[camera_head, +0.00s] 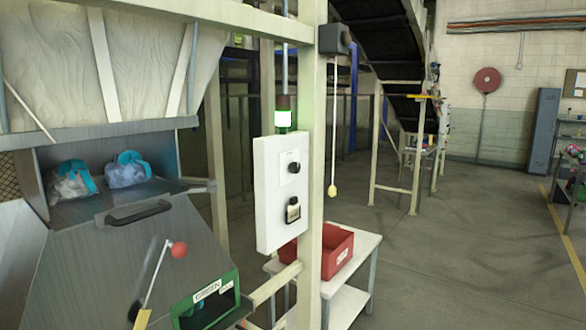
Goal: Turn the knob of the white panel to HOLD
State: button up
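The white panel (268,222) is a tall box on a beige post, left of the picture's middle. A small round black knob (294,167) sits on its upper front face. Any lettering around the knob, including HOLD, is too small to read, and I cannot tell which way the knob points. Below it is a dark switch-like fitting (292,211) with a pale lower part. My gripper is not in view.
A grey chute (105,250) at left holds two bags with blue straps (130,170). A red bin (330,252) stands on a white table (362,252) behind the post. A pull cord (333,190) hangs right. Floor at right is clear.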

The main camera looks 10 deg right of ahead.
aim_at(294, 167)
jog(key=z, duration=1.65)
jog(key=i, duration=1.6)
jog(key=u, duration=2.65)
